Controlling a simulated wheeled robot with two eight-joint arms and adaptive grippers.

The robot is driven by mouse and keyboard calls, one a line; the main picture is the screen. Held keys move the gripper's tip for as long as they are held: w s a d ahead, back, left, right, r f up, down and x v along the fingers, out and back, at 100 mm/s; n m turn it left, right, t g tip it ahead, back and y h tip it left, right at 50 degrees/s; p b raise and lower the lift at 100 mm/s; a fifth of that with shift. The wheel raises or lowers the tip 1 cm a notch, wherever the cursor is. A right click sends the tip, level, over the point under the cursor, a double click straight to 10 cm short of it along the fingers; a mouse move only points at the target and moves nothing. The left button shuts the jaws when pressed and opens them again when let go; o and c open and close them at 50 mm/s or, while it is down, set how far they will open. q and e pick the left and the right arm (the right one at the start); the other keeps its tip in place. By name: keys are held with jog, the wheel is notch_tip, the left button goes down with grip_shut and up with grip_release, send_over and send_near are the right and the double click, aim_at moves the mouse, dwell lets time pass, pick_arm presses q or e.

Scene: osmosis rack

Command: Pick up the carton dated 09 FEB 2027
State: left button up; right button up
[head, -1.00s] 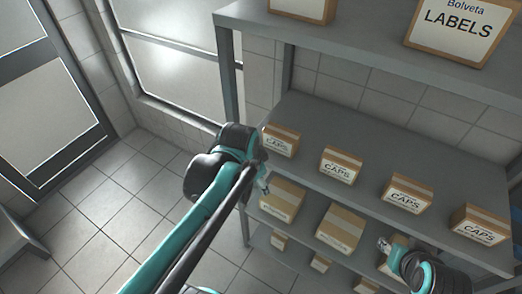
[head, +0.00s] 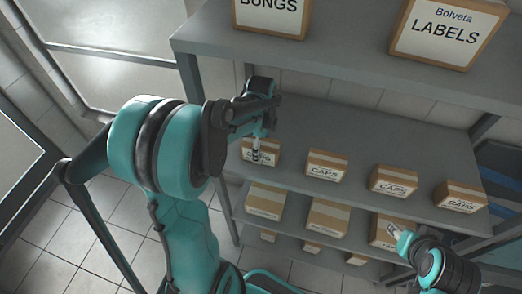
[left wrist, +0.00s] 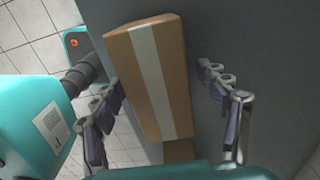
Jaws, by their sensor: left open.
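Several brown CAPS cartons stand in a row on the middle shelf; no date is legible in any view. The leftmost CAPS carton (head: 267,148) is partly hidden by my left gripper (head: 257,150). Two more cartons (head: 322,172) (head: 393,180) and the rightmost one (head: 461,197) stand to its right. In the left wrist view a carton (left wrist: 137,70) with a pale tape stripe lies between the fingers of my open left gripper (left wrist: 158,80), with a gap visible on the right side. My right gripper (head: 402,236) is in front of a lower-shelf carton (head: 382,230); its fingers are too small to judge.
The upper shelf (head: 340,72) holds a BUNGS box (head: 270,15) and a LABELS box (head: 442,32), above the CAPS row. A rack post (head: 191,80) stands left of the cartons.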

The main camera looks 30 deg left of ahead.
pick_arm(q)
notch_tip(320, 180, down, 2)
jog(key=shift+f, duration=0.25)
jog(key=c, duration=1.4)
